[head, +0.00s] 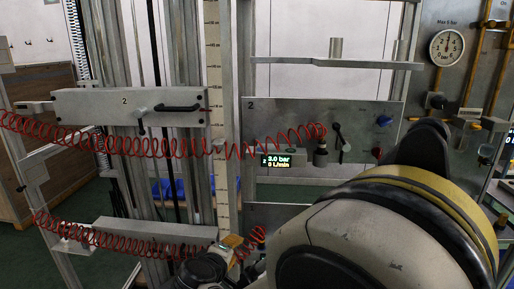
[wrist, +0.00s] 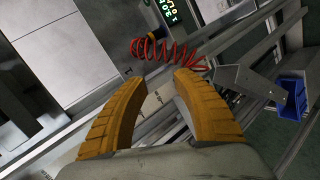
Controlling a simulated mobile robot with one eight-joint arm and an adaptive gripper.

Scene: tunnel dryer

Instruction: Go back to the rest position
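My gripper (wrist: 148,84) shows in the wrist view with two orange ribbed fingers. The fingertips are apart with a clear gap between them, and nothing is held. Beyond the gap are a red coiled hose (wrist: 165,54) and metal frame parts, apart from the fingers as far as I can tell. In the head view my arm fills the lower right and hides part of the panel behind it. The wrist end shows low in the middle, near the lower red hose; the fingers are hard to make out there.
A metal frame stands ahead with a panel marked 2 (head: 350,112), a lit display (head: 276,161), a black lever (head: 341,136) and a blue knob (head: 383,120). A red coiled hose (head: 120,146) spans the frame. A pressure gauge (head: 447,47) is at upper right. Blue bins (wrist: 291,98) sit low behind.

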